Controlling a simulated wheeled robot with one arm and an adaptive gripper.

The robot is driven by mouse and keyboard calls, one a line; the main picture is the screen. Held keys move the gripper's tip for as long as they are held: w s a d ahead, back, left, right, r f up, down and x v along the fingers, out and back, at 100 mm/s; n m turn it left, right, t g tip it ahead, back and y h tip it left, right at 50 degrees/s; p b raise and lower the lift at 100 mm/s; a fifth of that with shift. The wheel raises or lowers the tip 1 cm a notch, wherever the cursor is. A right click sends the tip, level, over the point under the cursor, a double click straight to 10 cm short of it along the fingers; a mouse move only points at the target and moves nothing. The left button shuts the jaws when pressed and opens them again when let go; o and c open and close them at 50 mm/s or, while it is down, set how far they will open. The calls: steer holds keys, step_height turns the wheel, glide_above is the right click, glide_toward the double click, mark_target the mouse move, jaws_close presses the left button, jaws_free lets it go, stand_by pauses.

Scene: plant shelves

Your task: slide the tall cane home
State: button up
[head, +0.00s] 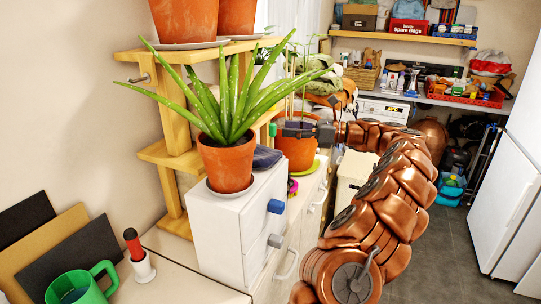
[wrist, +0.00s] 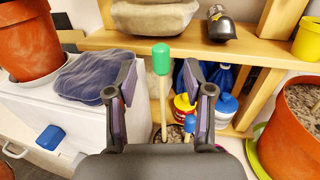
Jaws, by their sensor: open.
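A tall wooden cane (wrist: 163,105) with a green cap (wrist: 161,59) stands between the two fingers of my gripper (wrist: 161,88) in the wrist view. The fingers are open, one on each side, and I see no grip on it. A shorter cane with a blue cap (wrist: 190,124) shows just right of it, lower down.
An aloe pot (head: 228,163) stands on white drawers (head: 222,219) beside a dark folded cloth (wrist: 95,77). Wooden shelving (wrist: 245,52) is behind the cane, with bottles (wrist: 225,108) beneath. An orange soil-filled pot (wrist: 290,125) is close on the right. The floor (head: 440,255) is clear.

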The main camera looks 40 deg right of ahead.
mark_target(272, 137)
steer(key=shift+p+x, duration=0.8)
steer(key=shift+x, duration=2.15)
steer(key=shift+w+f, duration=0.1)
steer(key=shift+c, duration=0.4)
jaws_close()
